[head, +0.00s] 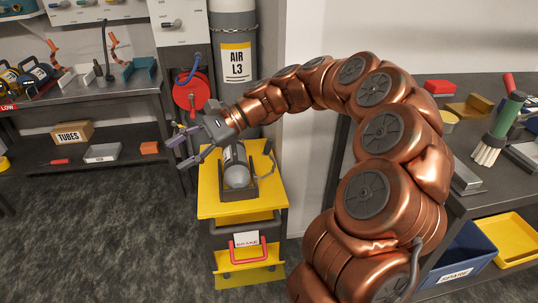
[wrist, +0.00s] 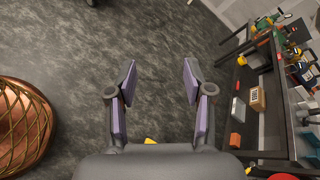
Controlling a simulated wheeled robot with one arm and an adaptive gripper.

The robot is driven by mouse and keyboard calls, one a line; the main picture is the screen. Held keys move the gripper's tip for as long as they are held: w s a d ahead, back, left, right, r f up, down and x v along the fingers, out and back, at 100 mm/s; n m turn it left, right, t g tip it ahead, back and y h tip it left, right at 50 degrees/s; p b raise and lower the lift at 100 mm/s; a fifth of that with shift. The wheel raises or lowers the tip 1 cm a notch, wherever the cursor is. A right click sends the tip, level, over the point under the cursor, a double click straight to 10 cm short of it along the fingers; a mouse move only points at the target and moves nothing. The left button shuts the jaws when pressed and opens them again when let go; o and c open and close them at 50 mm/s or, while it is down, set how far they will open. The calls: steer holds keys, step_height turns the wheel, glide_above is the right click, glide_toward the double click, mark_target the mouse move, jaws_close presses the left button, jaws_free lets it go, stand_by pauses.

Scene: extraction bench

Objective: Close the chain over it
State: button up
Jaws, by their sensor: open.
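A grey cylinder (head: 237,174) with a rounded near end lies in a dark cradle (head: 253,190) on a yellow-topped cart (head: 209,205). A dark, thin curved piece (head: 268,148) stands at the cradle's right side; I cannot tell whether it is the chain. A chain (head: 233,30) also crosses the tall grey "AIR L3" cylinder (head: 236,75) against the wall. My gripper (head: 176,154) is open and empty, above and left of the cart, pointing left; it partly hides the lying cylinder's far end. In the wrist view my gripper's purple-padded fingers (wrist: 159,68) are wide apart over dark floor.
A red disc (head: 191,92) hangs behind my gripper. A grey shelf bench (head: 75,95) with a "TUBES" box (head: 72,134) stands left. A dark bench (head: 480,210) with a blue bin (head: 462,258) stands right. The carpet (head: 100,235) left of the cart is clear.

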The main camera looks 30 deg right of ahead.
steer(key=w+d+f+m+t+y+b, duration=0.1)
steer(key=w+d+f+m+t+b, duration=0.25)
steer(key=w+d, duration=0.35)
steer(key=m+t+h+b, duration=0.5)
steer(key=m+t, duration=0.4)
steer(key=m, duration=0.5)
glide_toward(269, 144)
steer(key=w+f, duration=0.1)
steer(key=w, duration=0.2)
steer(key=shift+y, duration=0.4)
steer(key=shift+b+x, duration=1.05)
steer(key=shift+x, duration=2.95)
steer(key=shift+f, duration=0.1)
steer(key=shift+c, duration=0.5)
jaws_close()
